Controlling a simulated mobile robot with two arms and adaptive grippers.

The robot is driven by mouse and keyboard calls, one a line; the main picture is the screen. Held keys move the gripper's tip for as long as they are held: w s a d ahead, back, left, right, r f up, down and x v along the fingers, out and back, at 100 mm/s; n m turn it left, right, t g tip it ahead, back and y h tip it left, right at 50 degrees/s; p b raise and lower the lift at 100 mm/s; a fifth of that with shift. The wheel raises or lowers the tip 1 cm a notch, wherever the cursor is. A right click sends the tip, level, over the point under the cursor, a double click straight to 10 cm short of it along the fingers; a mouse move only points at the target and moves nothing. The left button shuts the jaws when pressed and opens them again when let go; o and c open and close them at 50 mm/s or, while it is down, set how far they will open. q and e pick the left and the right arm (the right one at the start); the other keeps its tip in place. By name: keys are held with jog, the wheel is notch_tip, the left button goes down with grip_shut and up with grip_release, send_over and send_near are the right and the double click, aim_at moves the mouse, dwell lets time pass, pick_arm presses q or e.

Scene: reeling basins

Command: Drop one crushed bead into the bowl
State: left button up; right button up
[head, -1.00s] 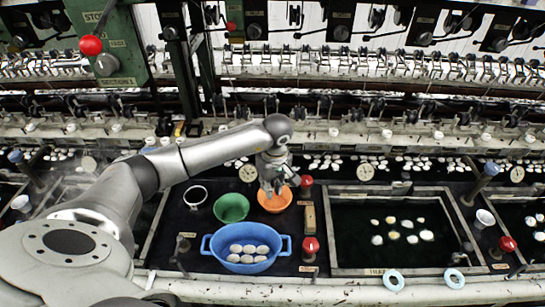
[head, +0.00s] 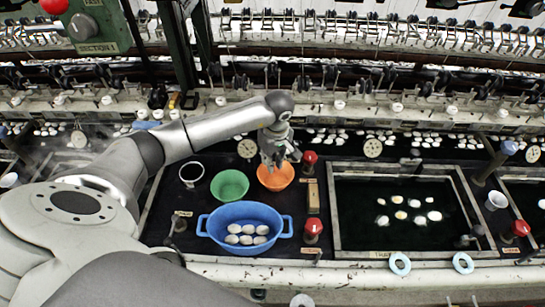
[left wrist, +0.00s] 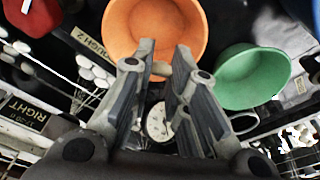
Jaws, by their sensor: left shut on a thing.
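My left gripper (head: 275,162) hangs over the orange bowl (head: 273,182), fingers pointing down. In the left wrist view the fingers (left wrist: 163,66) are nearly together on a small thing. It is mostly hidden, so I cannot tell its shape or whether it is a crushed bead. The orange bowl (left wrist: 150,22) shows beyond the fingertips, with the green bowl (left wrist: 250,82) to its right. In the head view the green bowl (head: 229,187) stands left of the orange one and looks empty. The inside of the orange bowl is partly hidden by the gripper. My right gripper is not in view.
A blue tub (head: 243,210) with several white cocoons stands in front of the bowls. Red knobs (head: 313,227) and a wooden block (head: 313,197) stand to the right. Further right is a dark basin (head: 352,241) with several floating cocoons. Reeling machinery crosses the back.

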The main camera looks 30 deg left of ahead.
pick_arm(q)
jog(key=shift+d+r, duration=0.1)
jog(key=o, duration=0.7)
jog(key=shift+r, duration=0.15)
notch_tip(320, 180, up, 12)
jog(key=d, duration=0.1)
jog(key=shift+s+f, duration=0.2)
jog(key=shift+s, duration=0.15)
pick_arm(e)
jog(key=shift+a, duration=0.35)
pick_arm(q)
jog(key=shift+d+f, duration=0.1)
